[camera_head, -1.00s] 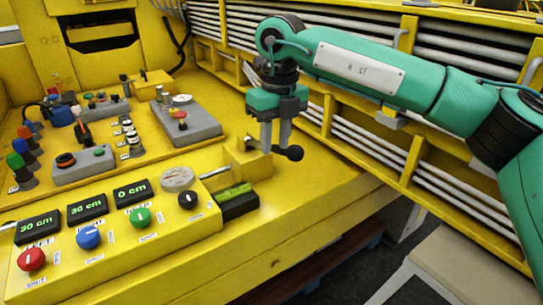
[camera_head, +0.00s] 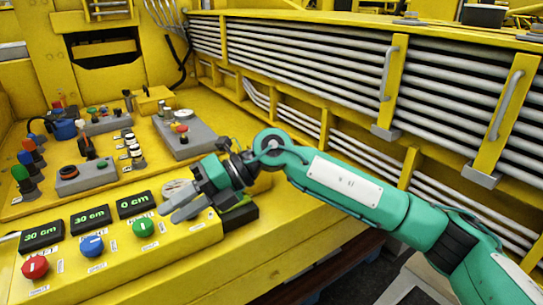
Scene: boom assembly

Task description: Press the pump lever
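The pump lever cannot be made out now; my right arm and gripper cover the area where its rod and black ball knob showed earlier. My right gripper (camera_head: 167,214) hangs over the right end of the yellow control box (camera_head: 122,262), its two grey fingers pointing left and slightly apart, with nothing seen between them. It hides the black knob there and part of a round grey gauge (camera_head: 172,187). The fingertips are right of the green knob (camera_head: 143,227); contact cannot be told. My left gripper is not in view.
The box also carries a blue knob (camera_head: 92,245), a red knob (camera_head: 35,267) and displays reading 30, 30 and 0 cm. A grey box (camera_head: 186,138) and several other controls stand behind on the yellow deck. Rails with grey pipes (camera_head: 440,95) line the right.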

